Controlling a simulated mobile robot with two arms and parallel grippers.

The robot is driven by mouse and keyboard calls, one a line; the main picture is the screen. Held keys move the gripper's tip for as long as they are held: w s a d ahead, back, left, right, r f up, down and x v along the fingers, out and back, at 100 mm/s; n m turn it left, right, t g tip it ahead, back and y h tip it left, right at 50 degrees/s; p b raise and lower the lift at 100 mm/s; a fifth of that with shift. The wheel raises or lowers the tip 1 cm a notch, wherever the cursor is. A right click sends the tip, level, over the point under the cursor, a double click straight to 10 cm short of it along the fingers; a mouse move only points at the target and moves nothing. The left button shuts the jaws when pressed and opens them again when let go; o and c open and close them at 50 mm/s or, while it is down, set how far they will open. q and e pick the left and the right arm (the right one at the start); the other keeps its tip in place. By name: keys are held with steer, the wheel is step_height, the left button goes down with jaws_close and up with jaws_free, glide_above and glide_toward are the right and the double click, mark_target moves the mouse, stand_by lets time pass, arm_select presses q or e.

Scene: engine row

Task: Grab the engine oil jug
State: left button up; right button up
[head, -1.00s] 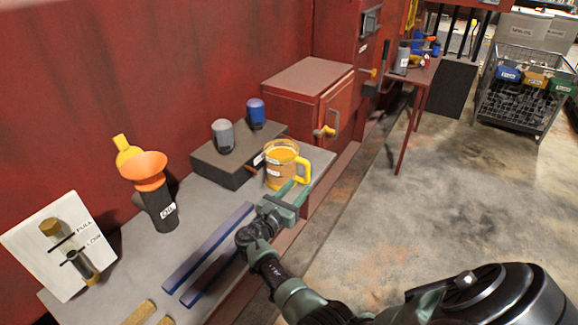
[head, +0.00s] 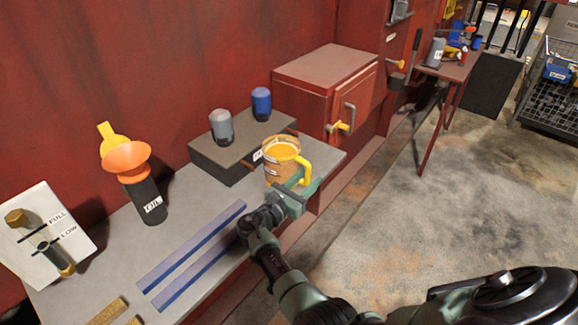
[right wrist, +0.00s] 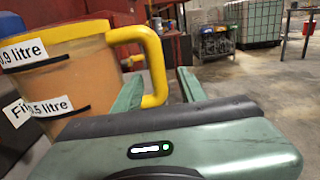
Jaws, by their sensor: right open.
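The engine oil jug (head: 278,168) is a clear amber jug with a yellow rim and yellow handle. It stands upright near the right end of the grey bench, its handle facing right. In the right wrist view the jug (right wrist: 70,75) fills the left side, with litre labels on its wall. My right gripper (head: 305,183) is open right at the handle. In the right wrist view the handle's lower part shows between the two fingers (right wrist: 160,88); I cannot tell whether they touch it. My left gripper is not in view.
A dark block (head: 225,165) with a grey and a blue filter stands behind the jug. The orange funnel (head: 127,157) on a black oil bottle (head: 147,203), a dipstick card (head: 28,220) and blue strips (head: 190,243) are left. A red cabinet (head: 325,85) stands behind.

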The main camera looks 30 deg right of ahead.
steer(key=shift+c, duration=0.3)
steer(key=c, duration=0.5)
jaws_close()
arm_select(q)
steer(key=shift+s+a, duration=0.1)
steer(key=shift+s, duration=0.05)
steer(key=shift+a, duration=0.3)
arm_select(e)
steer(key=shift+r, duration=0.1)
